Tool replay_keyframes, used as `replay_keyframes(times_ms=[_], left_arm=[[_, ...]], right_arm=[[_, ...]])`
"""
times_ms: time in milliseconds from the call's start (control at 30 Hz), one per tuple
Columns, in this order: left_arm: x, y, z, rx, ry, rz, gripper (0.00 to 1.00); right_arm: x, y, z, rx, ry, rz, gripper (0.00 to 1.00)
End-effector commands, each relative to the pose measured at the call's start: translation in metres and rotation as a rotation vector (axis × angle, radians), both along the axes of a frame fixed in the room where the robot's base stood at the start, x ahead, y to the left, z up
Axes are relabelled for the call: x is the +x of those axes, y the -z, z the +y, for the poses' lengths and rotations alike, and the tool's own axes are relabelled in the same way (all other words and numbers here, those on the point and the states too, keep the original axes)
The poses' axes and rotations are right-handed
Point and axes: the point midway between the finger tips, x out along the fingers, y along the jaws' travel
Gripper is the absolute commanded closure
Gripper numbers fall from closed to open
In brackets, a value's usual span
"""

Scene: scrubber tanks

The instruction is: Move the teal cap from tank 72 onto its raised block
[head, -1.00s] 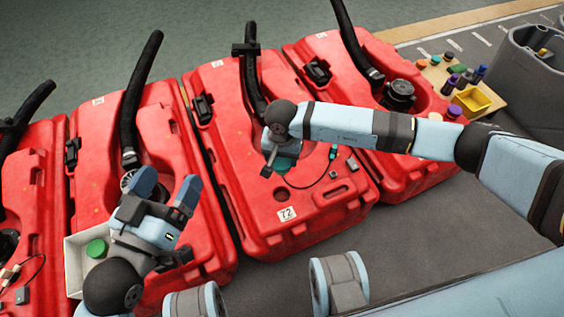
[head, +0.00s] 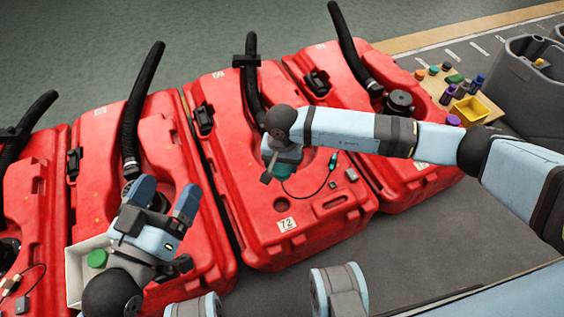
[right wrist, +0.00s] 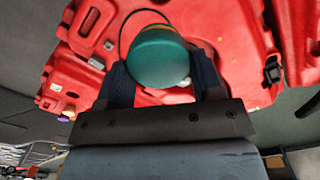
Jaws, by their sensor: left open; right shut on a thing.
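Tank 72 (head: 318,232) is the red tank in the middle of the head view, with its number label at the near end. My right gripper (head: 284,166) is over this tank, pointing down. It is shut on the teal cap (right wrist: 160,58), which sits between both fingers in the right wrist view. The cap is mostly hidden by the gripper in the head view (head: 285,172). I cannot tell its exact height over the tank. My left gripper (head: 165,197) is open and empty over the red tank to the left.
Black hoses rise from the tanks. A board at the right holds a yellow bin (head: 470,109) and several coloured caps. A thin cable runs across tank 72.

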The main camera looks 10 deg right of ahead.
Motion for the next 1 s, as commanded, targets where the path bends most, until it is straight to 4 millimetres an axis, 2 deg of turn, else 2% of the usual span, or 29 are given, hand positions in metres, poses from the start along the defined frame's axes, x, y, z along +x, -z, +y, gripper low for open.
replay_keyframes(times_ms=[1000], left_arm=[[0.000,-0.006,0.001,0.005,0.000,0.001,0.13]], right_arm=[[0.000,-0.013,0.000,0.000,0.000,0.000,0.69]])
